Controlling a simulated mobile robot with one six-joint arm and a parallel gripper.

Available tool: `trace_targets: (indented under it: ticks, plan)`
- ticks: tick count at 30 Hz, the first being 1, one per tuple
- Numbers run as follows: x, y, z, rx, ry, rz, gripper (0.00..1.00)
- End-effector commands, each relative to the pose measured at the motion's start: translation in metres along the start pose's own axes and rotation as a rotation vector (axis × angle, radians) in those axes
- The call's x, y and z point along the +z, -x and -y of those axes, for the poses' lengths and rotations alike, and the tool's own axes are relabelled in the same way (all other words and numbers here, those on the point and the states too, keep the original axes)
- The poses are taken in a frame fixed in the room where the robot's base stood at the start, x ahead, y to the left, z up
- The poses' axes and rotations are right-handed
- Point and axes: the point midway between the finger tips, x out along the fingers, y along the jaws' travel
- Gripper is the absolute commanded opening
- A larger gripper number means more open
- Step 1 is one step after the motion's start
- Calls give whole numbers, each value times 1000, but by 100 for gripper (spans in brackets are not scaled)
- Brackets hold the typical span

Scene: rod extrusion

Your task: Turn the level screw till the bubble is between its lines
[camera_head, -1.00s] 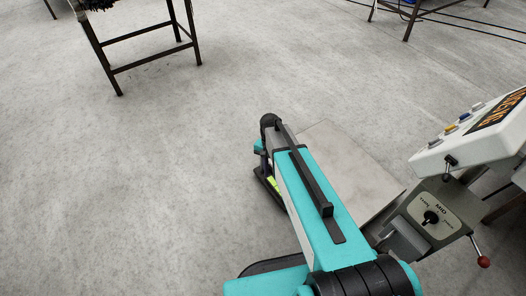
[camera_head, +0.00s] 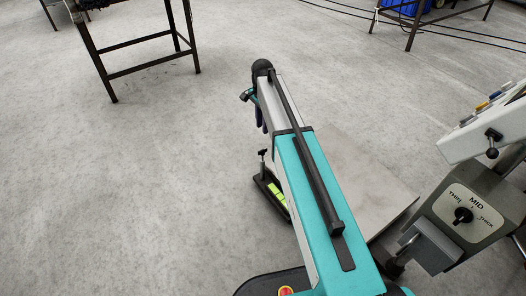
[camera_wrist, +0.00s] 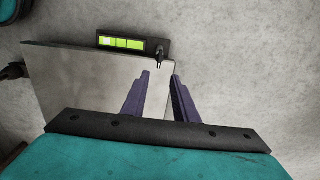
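The level is a black bar with a bright green vial (camera_wrist: 122,43), at the top of the wrist view along the far edge of a pale plate. A paler patch, likely the bubble, shows in the vial's left section, left of the dark lines. The level screw (camera_wrist: 160,52) stands at the bar's right end. My gripper (camera_wrist: 160,75) is open and empty, with a gap between its purple fingers, apart from and below the screw in that view. In the head view, the screw (camera_head: 262,157) and green vial (camera_head: 277,193) show left of my arm, which hides part of the bar.
The pale plate (camera_head: 362,178) extends right of my arm. A grey box with a THIN, MID, THICK knob (camera_head: 463,215) and a white panel with switches (camera_head: 490,125) stand at right. Dark-legged tables are at the back. Open concrete floor lies to the left.

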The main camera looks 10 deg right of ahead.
Motion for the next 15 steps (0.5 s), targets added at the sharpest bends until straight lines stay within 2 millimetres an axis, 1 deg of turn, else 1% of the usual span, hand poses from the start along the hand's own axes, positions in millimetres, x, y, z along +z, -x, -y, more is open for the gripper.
trace_targets:
  ticks: [10,15]
  plan:
    - [0,0,0,0,-2,0,27]
    - [-1,-6,0,0,-1,0,27]
